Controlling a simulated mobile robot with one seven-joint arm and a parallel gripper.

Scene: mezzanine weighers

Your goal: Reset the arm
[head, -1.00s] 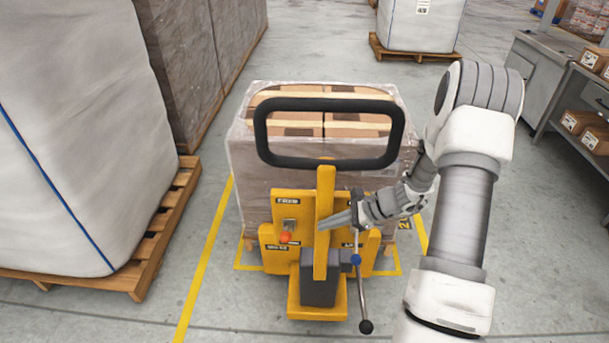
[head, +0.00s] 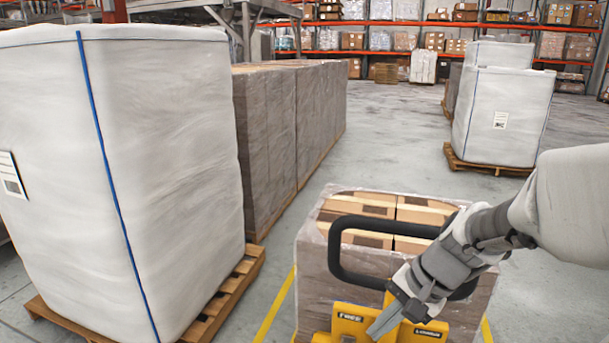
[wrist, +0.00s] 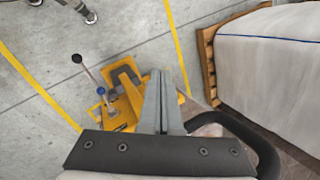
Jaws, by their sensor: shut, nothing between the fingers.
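My gripper (head: 385,322) is in the lower right of the head view, in front of the yellow pallet jack (head: 345,318). Its fingers are together and hold nothing. In the wrist view my gripper (wrist: 160,78) points down over the yellow jack (wrist: 122,98). The jack's black loop handle (head: 345,262) passes behind my wrist in the head view and shows at the lower right of the wrist view (wrist: 250,135). I cannot tell whether my arm touches it. A lever with a dark knob (wrist: 77,59) stands out from the jack.
A wrapped carton load (head: 315,290) stands behind the jack. A tall white wrapped load (head: 170,170) on a pallet (head: 225,300) is close on the left. Another white load (head: 503,115) stands at the far right.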

